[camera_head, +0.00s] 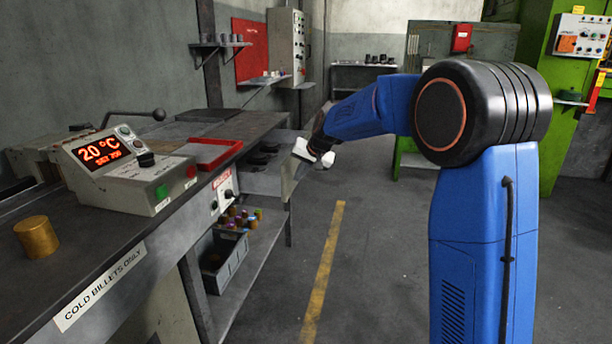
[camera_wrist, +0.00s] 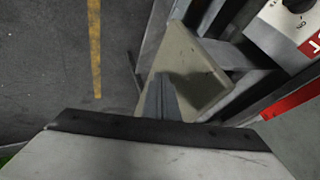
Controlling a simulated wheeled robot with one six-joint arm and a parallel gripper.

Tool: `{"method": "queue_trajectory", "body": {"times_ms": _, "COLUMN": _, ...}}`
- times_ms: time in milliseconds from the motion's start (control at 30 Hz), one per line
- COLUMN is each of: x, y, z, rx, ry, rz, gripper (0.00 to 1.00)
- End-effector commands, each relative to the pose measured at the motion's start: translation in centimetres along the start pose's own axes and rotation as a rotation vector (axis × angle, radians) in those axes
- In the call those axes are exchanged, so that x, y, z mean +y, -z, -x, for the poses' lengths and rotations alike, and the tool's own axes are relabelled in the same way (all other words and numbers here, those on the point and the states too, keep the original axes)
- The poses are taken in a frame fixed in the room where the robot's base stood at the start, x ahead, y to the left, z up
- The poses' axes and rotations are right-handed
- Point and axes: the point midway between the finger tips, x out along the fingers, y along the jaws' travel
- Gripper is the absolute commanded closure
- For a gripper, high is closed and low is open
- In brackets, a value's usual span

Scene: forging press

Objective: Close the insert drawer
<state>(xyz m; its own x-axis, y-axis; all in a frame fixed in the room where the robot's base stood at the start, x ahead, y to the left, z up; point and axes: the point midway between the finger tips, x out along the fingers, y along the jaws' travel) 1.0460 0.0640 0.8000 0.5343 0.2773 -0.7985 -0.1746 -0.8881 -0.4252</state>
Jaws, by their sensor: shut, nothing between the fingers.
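The insert drawer (camera_head: 262,180) sits under the bench top and is pulled out toward the aisle, with several dark round inserts in it. Its pale front panel (camera_wrist: 195,75) fills the middle of the wrist view. My gripper (camera_head: 318,156) is at the drawer's front, on the aisle side. In the wrist view the shut fingers (camera_wrist: 161,92) lie over the front panel, with nothing between them. Whether the fingertips touch the panel I cannot tell.
The bench holds a control box (camera_head: 115,165) reading 20 °C, a red tray (camera_head: 212,152) and a brass billet (camera_head: 36,237). A bin (camera_head: 222,262) and coloured pieces stand on the lower shelf. The floor around the yellow line (camera_head: 325,270) is clear.

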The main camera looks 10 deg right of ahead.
Motion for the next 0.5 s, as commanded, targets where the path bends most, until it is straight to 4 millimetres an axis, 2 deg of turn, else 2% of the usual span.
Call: {"method": "queue_trajectory", "body": {"times_ms": 500, "x": -0.52, "y": -0.03, "z": -0.32, "rx": -0.001, "ry": 0.000, "rz": 0.000, "gripper": 1.00}}
